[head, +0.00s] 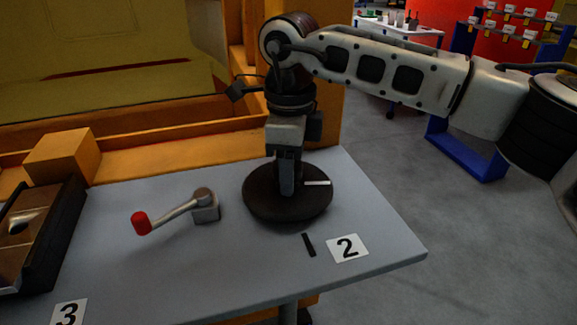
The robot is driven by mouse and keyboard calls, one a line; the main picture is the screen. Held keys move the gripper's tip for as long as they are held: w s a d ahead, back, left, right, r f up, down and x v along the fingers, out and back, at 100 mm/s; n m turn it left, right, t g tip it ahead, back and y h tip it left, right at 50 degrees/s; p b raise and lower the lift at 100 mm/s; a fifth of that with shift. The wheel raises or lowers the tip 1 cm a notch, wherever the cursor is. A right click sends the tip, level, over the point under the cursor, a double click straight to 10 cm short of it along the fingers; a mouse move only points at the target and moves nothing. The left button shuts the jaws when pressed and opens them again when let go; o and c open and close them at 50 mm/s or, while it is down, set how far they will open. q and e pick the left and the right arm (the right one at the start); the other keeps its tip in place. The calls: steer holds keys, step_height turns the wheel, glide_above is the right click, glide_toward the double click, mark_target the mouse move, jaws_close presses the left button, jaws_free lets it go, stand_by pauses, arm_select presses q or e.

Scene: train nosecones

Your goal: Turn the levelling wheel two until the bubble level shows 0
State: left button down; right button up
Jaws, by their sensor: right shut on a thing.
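The levelling wheel two (255,205) is a dark round disc lying flat on the grey table, beside a card reading 2 (347,247). A white line marks its right side, and a short black mark (309,245) lies on the table in front of it. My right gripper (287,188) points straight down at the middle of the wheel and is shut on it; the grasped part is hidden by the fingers. My left gripper is not in view. I cannot make out a bubble level reading.
A crank with a red knob (141,223) stands left of the wheel. A dark-framed box (60,240) is at the left edge, near a card reading 3 (69,313). An orange structure (170,150) borders the table's back. Open floor lies to the right.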

steer(key=shift+r, duration=0.1)
steer(key=o, duration=1.4)
step_height(320, 180, up, 16)
steer(key=p, duration=0.1)
